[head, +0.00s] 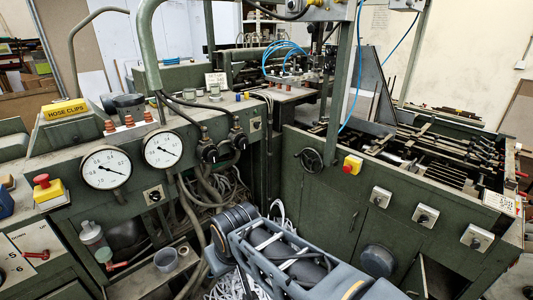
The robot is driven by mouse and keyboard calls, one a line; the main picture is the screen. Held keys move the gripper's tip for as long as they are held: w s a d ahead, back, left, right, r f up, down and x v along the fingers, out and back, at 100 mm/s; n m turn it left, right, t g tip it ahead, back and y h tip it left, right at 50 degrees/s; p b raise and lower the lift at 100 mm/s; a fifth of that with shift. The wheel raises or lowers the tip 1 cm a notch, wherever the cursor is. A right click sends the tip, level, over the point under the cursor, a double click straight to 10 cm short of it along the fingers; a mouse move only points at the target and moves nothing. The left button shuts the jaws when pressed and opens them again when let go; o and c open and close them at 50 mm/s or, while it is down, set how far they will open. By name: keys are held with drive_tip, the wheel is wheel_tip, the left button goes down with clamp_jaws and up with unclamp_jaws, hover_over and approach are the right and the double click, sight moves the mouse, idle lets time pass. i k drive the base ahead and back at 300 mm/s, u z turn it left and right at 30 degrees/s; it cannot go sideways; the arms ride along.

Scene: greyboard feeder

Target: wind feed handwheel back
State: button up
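A dark handwheel (310,160) with a round rim is mounted on the green front panel of the right-hand machine, just left of a yellow box with a red button. Nothing touches the wheel. My grey arm rises from the bottom centre and right, below and in front of the panel. A dark, ringed joint of it shows at its upper left end. I cannot make out gripper fingers, so whether my gripper is open or shut is not shown. The picture does not label which wheel is the feed handwheel.
The yellow box with a red button (352,164) sits close beside the wheel. Grey switch boxes (425,216) line the panel to the right. Two white dial gauges (106,167) are on the left machine. Hoses and cables (205,205) hang in the corner between the machines.

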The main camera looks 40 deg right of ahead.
sight(311, 161)
drive_tip(key=u, duration=0.1)
drive_tip(key=i, duration=0.7)
drive_tip(key=z, duration=1)
drive_tip(key=i, duration=0.95)
drive_tip(key=z, duration=0.25)
